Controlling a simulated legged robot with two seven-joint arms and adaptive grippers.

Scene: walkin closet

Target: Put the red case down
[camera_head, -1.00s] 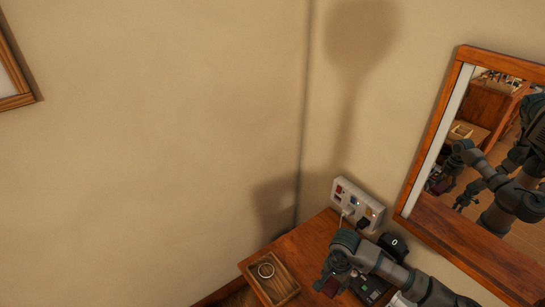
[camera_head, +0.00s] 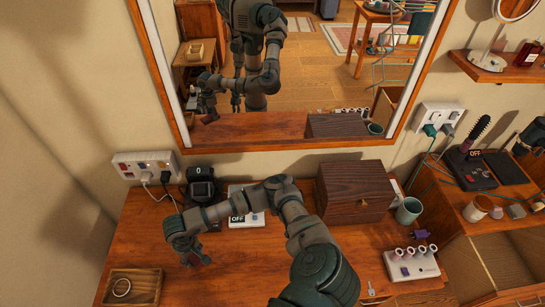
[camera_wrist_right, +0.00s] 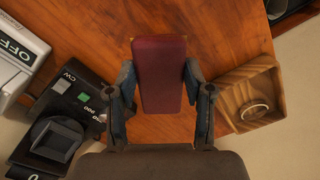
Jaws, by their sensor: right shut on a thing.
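The red case (camera_wrist_right: 161,75) is a dark red, flat block in the right wrist view. It stands between the two fingers of my right gripper (camera_wrist_right: 164,95), which is shut on it. Wooden tabletop shows around the case; I cannot tell whether the case touches it. In the head view my right gripper (camera_head: 194,257) is over the left part of the wooden table (camera_head: 240,270), and the case is mostly hidden there.
A wooden tray (camera_head: 133,288) with a ring lies at the table's left end. A black device (camera_head: 200,184), a white device (camera_head: 246,218), a dark wooden box (camera_head: 355,192) and a mug (camera_head: 408,210) stand along the back. A mirror (camera_head: 290,142) hangs behind. The front middle is clear.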

